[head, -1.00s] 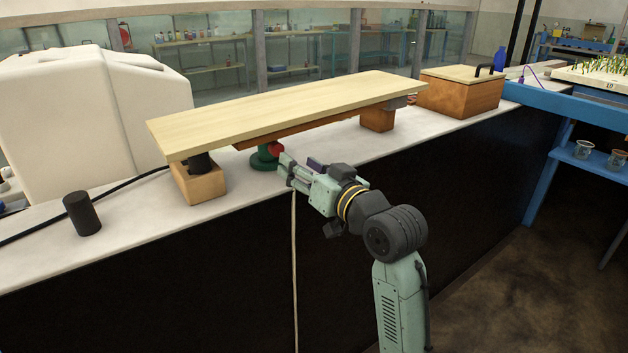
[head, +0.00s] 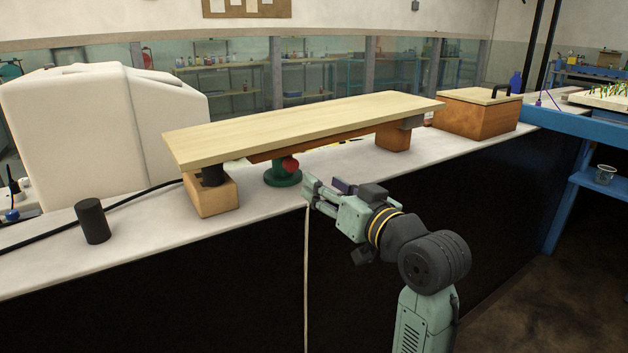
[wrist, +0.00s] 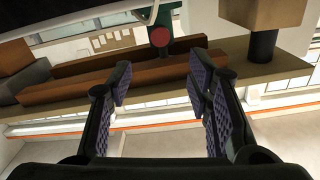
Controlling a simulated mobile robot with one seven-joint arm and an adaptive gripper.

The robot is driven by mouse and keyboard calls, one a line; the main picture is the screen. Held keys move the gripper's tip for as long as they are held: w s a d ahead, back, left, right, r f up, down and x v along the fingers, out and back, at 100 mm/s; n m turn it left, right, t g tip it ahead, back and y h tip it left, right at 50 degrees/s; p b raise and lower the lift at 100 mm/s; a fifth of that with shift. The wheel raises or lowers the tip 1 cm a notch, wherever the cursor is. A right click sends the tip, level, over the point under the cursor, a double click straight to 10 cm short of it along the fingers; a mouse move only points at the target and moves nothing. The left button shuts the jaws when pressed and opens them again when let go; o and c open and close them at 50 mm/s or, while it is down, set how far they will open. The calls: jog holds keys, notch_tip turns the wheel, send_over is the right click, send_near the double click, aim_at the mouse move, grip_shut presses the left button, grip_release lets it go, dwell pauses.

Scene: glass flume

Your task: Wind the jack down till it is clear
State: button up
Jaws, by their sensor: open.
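The jack (head: 283,178) is green with a red knob (head: 291,164). It stands on the pale bench top under the wooden plank (head: 300,122), whose brown beam (head: 325,139) runs along the underside. The board hides the jack's top, so I cannot tell whether it touches the beam. My gripper (head: 322,188) is open and empty, in front and to the right of the jack, apart from it. In the wrist view, which looks upside down, the red knob (wrist: 160,36) is beyond my open fingers (wrist: 158,88), roughly centred between them.
The plank spans a left wooden block (head: 212,195) with a black post and a right wooden block (head: 393,137). A loose black cylinder (head: 93,221) stands at left. A lidded wooden box (head: 478,115) stands at right. A pale cord (head: 307,270) hangs down the bench front.

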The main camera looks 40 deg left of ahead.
aim_at(293, 166)
jog(key=shift+n, duration=0.5)
jog(key=p+x, duration=0.2)
jog(key=x, duration=1)
jog(key=shift+a+f, duration=0.1)
jog(key=shift+c, duration=0.3)
grip_shut()
